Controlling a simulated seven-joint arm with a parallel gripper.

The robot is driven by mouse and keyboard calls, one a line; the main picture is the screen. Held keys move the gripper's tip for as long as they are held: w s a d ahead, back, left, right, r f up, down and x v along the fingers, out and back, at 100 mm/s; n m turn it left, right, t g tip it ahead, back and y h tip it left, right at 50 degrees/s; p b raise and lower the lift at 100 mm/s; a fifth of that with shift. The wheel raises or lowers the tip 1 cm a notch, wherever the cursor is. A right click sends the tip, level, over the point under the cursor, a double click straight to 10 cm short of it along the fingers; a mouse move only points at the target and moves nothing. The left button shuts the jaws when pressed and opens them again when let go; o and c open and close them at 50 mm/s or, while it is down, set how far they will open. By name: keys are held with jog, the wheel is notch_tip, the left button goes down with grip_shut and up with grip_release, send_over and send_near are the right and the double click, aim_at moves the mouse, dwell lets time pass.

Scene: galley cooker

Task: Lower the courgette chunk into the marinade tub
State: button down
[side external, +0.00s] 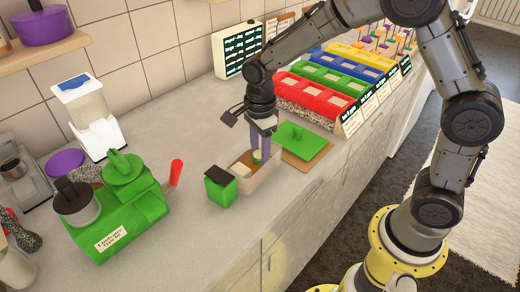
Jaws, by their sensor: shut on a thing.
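The marinade tub (266,183) is a pale, open box on the counter, with brown contents and a cream-coloured piece at its left end. My gripper (259,150) points down over the tub, its purplish fingers shut on the courgette chunk (257,156). The chunk is small and green and shows at the fingertips, within the outline of the tub's opening. I cannot tell whether it touches the contents. The fingers hide part of the chunk and of the tub's back wall.
A green box with a dark top (220,190) stands close left of the tub. A green machine (122,215) stands left. Coloured bins (310,98) line the back right. Counter behind the tub is clear.

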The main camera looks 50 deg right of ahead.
jog(key=shift+c, duration=1.5)
grip_release()
notch_tip(320, 180, up, 14)
notch_tip(320, 180, up, 5)
jog(key=t, duration=0.1)
send_over(260, 154)
jog(key=s+d, duration=0.2)
jog(key=s, duration=0.1)
jog(key=s+d+r+n+t, duration=0.2)
jog(key=s+d+r+n, duration=0.1)
jog(key=s, duration=0.6)
jog(key=s+f+n+t, duration=0.1)
jog(key=s+f+n, duration=0.2)
jog(key=n, duration=0.6)
jog(key=s+d+f+n+t, duration=0.1)
jog(key=s+f+n, duration=0.3)
jog(key=s+n, duration=0.3)
jog(key=shift+f+n+t, duration=0.2)
jog(key=shift+n+t, duration=0.1)
jog(key=shift+n, duration=0.8)
